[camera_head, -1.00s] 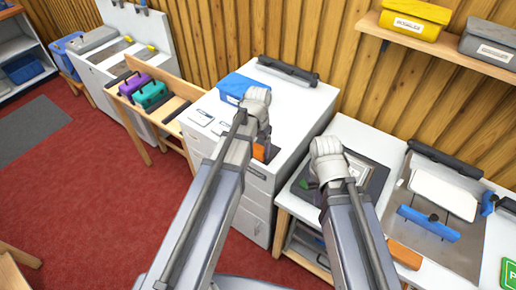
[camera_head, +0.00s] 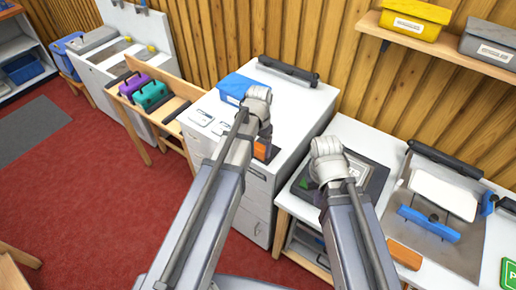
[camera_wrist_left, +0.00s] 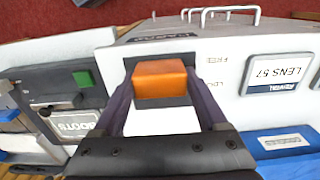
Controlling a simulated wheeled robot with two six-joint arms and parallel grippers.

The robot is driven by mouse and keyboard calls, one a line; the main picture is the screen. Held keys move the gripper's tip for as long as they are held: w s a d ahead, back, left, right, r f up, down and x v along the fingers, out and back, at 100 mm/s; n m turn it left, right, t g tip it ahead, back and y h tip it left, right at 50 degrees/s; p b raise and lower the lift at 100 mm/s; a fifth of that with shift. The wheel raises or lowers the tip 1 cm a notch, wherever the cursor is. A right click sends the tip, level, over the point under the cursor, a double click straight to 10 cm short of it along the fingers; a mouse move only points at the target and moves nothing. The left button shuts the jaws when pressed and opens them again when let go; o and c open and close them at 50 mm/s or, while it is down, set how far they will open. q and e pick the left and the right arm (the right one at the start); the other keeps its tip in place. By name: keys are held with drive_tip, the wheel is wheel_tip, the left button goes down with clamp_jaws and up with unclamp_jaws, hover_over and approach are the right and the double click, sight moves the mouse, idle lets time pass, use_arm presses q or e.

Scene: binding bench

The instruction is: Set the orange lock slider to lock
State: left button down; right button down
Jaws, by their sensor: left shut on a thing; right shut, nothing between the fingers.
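The orange lock slider (camera_wrist_left: 160,78) is a block in a dark slot on the white cabinet top. In the left wrist view it sits between the two fingers of my left gripper (camera_wrist_left: 162,100), which is shut on it. Small printed words, apparently FREE and LOCK, stand beside the slot. I cannot tell exactly which word the slider lines up with. In the head view the slider (camera_head: 261,149) shows past my left gripper (camera_head: 259,130), whose fingertips are mostly hidden. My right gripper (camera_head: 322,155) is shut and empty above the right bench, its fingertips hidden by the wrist.
A blue bin (camera_head: 235,86) and small label cards (camera_head: 201,118) are on the cabinet top. A dark-framed panel (camera_head: 372,177) lies under my right gripper. To its right are an orange block (camera_head: 404,254) and a blue-handled tool (camera_head: 428,224). A shelf of bins is above.

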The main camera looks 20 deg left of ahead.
use_arm(q)
drive_tip(key=w, duration=0.2)
drive_tip(key=w+d, duration=0.1)
drive_tip(key=w, duration=0.1)
drive_tip(key=shift+d, duration=0.2)
drive_tip(key=shift+s, duration=0.15)
unclamp_jaws()
wheel_tip(320, 180, up, 8)
drive_tip(key=p, duration=0.7)
drive_tip(key=shift+p, duration=0.4)
drive_tip(key=shift+f, duration=0.15)
